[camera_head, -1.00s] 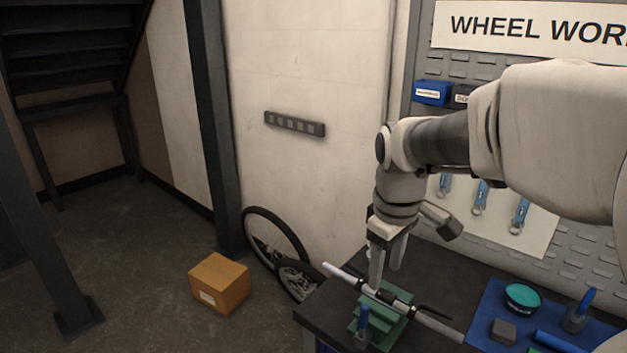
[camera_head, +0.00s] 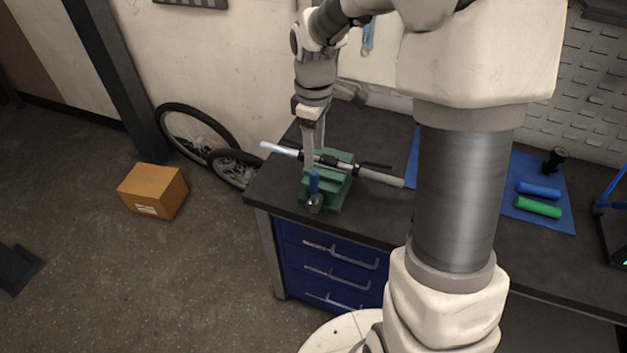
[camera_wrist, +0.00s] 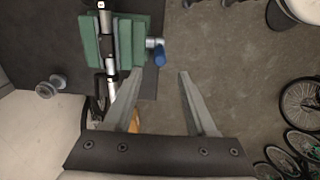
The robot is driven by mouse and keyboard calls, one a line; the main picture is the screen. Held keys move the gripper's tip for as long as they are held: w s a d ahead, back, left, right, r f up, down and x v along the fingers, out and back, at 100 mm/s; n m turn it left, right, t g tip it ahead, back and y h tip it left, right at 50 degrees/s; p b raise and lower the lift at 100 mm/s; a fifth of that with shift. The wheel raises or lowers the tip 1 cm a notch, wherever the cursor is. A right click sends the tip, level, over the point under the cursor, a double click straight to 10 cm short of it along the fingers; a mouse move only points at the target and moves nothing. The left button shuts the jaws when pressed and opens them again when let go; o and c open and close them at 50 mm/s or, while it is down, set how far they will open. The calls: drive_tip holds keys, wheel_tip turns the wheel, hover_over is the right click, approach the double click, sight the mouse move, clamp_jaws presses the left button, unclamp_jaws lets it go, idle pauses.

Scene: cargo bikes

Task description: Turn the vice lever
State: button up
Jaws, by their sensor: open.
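The green vice (camera_head: 338,192) stands on the left end of the dark workbench and clamps a tube (camera_head: 382,178) with a black collar. In the wrist view the blue lever handle (camera_wrist: 160,55) sticks out from the right side of the vice (camera_wrist: 128,42). My gripper (camera_head: 312,160) points down by the vice, its fingers apart. In the wrist view my gripper (camera_wrist: 172,73) is empty; the handle appears just beyond the fingertips, nearer the left finger. Contact cannot be told.
The bench (camera_head: 262,190) has blue drawers (camera_head: 330,262) below. A blue mat (camera_head: 535,217) with blue and green rolls lies to the right. A cardboard box (camera_head: 152,190) and wheels (camera_head: 195,138) are on the floor left. The tube's ends jut out beside the vice.

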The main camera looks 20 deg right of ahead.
sight(314, 182)
wheel_tip(314, 182, down, 11)
drive_tip(key=shift+f, duration=0.15)
clamp_jaws()
idle(0.4)
idle(1.1)
